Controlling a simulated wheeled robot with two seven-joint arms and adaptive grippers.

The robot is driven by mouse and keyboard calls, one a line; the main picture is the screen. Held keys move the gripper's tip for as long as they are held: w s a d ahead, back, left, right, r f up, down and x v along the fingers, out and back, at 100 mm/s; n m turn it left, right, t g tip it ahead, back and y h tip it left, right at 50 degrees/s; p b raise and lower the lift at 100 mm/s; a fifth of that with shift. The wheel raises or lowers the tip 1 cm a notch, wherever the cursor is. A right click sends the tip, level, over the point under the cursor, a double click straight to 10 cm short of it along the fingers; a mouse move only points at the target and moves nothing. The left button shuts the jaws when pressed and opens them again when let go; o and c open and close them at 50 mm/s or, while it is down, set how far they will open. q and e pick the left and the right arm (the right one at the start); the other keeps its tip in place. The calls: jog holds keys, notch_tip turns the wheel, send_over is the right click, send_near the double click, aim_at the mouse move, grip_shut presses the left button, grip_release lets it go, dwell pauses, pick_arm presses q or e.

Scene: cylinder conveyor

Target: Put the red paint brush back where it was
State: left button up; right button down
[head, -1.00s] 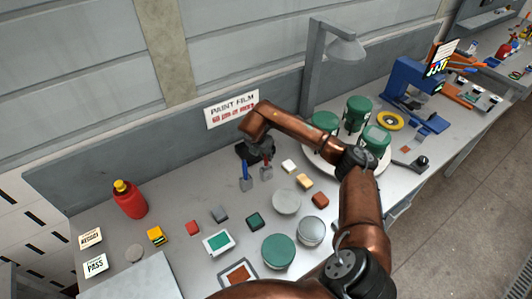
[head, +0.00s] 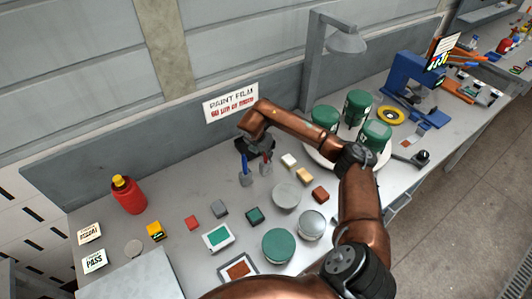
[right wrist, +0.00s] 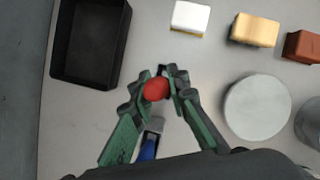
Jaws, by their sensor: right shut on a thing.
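My right gripper (right wrist: 159,84) is shut on the red paint brush, whose rounded red end (right wrist: 156,88) shows between the fingertips in the right wrist view. In the head view the red brush (head: 266,167) hangs roughly upright below the right gripper (head: 262,153). A blue brush (head: 246,175) stands just left of it; its blue part (right wrist: 148,148) shows below the fingers in the wrist view. A black open tray (right wrist: 92,40) lies beside the gripper, and the arm partly hides it in the head view. Whether the red brush touches the table cannot be told. My left gripper is not in view.
Small white (head: 288,160), yellow (head: 304,175) and brown-red (head: 320,194) blocks lie to the right. Green cans (head: 357,105) stand on a round plate. A lamp (head: 340,40) rises behind.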

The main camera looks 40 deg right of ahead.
jog(key=shift+f, duration=0.2)
jog(key=c, duration=1.8)
grip_release()
